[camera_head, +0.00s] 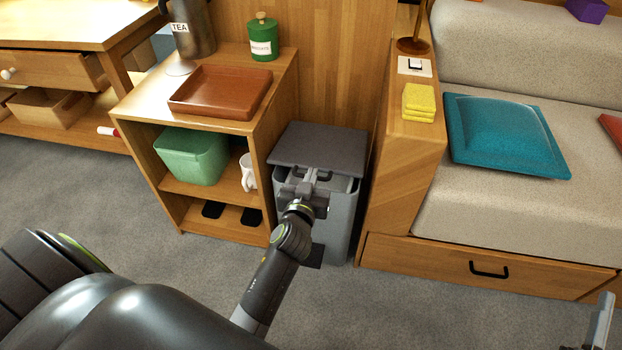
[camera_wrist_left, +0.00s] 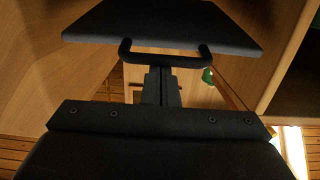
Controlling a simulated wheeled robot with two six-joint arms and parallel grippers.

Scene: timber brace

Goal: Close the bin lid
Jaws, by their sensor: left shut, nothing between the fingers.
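The grey bin (camera_head: 342,220) stands on the floor between the small wooden shelf and the sofa's wooden side. Its dark grey lid (camera_head: 320,145) is partly raised, with a gap above the rim at the front. My left gripper (camera_head: 309,180) is shut and empty at the front of the bin, by the lid's front edge. In the left wrist view the lid (camera_wrist_left: 165,25) shows with its dark handle (camera_wrist_left: 165,60), and the closed fingers (camera_wrist_left: 161,78) reach up to the handle. I cannot tell whether they touch it. Part of my right gripper (camera_head: 600,322) shows at the lower right corner.
The shelf holds a brown tray (camera_head: 222,92), a green tin (camera_head: 263,40), a tea canister (camera_head: 190,28), a green basket (camera_head: 190,157) and a white mug (camera_head: 248,172). The sofa ledge holds yellow sponges (camera_head: 419,101). The carpet in front is clear.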

